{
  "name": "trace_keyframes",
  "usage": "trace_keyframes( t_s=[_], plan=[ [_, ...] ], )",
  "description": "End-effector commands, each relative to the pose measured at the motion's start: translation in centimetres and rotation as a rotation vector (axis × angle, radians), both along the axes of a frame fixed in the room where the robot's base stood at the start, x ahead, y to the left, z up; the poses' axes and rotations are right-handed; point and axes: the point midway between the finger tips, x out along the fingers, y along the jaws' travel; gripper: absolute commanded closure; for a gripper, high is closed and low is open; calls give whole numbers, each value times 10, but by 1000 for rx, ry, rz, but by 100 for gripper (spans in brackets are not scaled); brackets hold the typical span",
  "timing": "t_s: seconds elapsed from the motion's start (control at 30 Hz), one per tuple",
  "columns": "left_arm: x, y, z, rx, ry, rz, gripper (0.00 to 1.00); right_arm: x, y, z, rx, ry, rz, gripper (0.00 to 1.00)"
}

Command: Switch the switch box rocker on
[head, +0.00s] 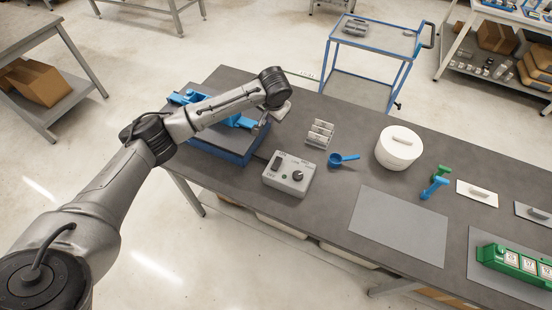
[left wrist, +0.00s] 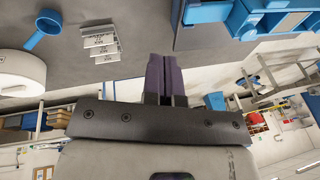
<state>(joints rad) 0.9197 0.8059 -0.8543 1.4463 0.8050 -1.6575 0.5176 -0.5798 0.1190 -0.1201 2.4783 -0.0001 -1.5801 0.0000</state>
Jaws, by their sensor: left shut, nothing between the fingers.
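The rocker's position is too small to tell. My left gripper (head: 283,112) is beyond the box, apart from it, near the bench's far edge; the wrist partly hides it. In the left wrist view its dark fingers (left wrist: 165,78) are together and empty. The switch box does not show in that view. My right gripper is not in view.
A blue machine (head: 232,148) stands left of the box, under my left arm. Grey labelled blocks (head: 319,133), a blue scoop (head: 343,160) and a white lidded tub (head: 398,148) are to the right. A grey mat (head: 398,226) lies bare at the front.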

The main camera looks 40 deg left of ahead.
Motion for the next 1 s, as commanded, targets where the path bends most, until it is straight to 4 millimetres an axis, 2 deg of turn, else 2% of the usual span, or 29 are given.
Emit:
trace_keyframes(
  t_s=[0.03, 0.13, 0.3, 0.83, 1.0],
  plan=[
    [-8, -5, -14, -15, 30, -4, 100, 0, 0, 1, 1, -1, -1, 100],
    [-20, -27, -37, -92, 71, 8, 100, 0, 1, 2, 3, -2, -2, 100],
    [-20, -48, -39, -228, 51, 98, 100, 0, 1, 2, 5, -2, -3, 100],
    [-18, -50, -40, -244, 31, 155, 100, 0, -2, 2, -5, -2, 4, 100],
    [-17, -49, -50, -244, 33, 157, 100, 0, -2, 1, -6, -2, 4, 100]
  ],
)
